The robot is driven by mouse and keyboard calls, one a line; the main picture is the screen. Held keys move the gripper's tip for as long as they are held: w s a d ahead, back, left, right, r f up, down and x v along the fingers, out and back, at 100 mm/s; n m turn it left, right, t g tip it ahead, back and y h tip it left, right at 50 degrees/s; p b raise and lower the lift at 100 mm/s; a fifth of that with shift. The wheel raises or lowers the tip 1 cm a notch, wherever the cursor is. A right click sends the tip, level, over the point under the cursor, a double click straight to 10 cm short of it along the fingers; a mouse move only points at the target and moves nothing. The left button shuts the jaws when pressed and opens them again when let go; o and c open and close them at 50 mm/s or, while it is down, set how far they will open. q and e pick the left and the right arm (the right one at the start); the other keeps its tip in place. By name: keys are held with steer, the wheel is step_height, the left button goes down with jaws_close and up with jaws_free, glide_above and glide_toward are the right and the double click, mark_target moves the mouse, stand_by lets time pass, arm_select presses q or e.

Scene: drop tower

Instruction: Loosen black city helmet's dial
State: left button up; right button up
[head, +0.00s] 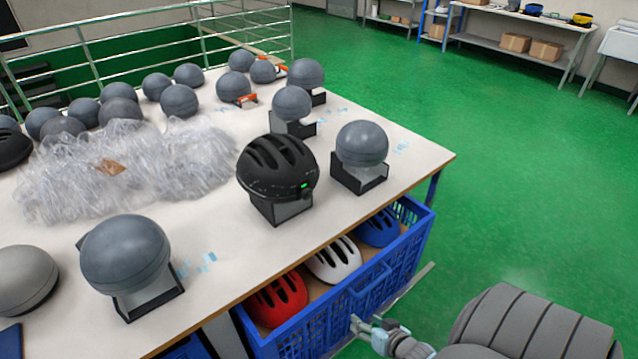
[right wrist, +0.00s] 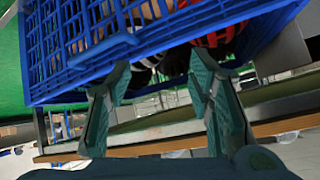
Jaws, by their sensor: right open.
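The black helmet (head: 277,165) sits on a grey headform on a dark stand near the table's front edge. A small green mark shows low on its right side (head: 304,186), and it may be the dial. My right gripper (head: 372,326) is low at the right of the blue crate, well apart from the helmet. In the right wrist view its two fingers (right wrist: 160,88) are spread with nothing between them. My left gripper is not in view.
A blue crate (head: 375,285) at the table's front edge holds red (head: 277,298), white (head: 333,258) and blue (head: 379,228) helmets. Grey headforms (head: 361,145) stand around the black helmet on the white table (head: 225,225). Clear plastic wrap (head: 130,170) lies behind. Green floor is free at right.

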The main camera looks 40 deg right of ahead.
steer(key=w+d+r+m+t+p, duration=0.15)
steer(key=w+r+t, duration=0.4)
steer(key=r, duration=0.75)
steer(key=m+t+y, duration=0.2)
steer(key=m+t, duration=0.1)
glide_toward(309, 196)
steer(key=shift+g, duration=0.25)
steer(key=w+b, duration=0.1)
steer(key=w, duration=0.1)
steer(key=w+b, duration=0.1)
steer(key=w, duration=0.2)
steer(key=w+b, duration=0.2)
steer(key=w, duration=0.1)
steer(key=shift+d+r, duration=0.1)
steer(key=shift+r, duration=0.2)
steer(key=shift+w, duration=0.4)
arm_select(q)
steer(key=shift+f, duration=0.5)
arm_select(e)
steer(key=shift+c, duration=0.6)
jaws_close()
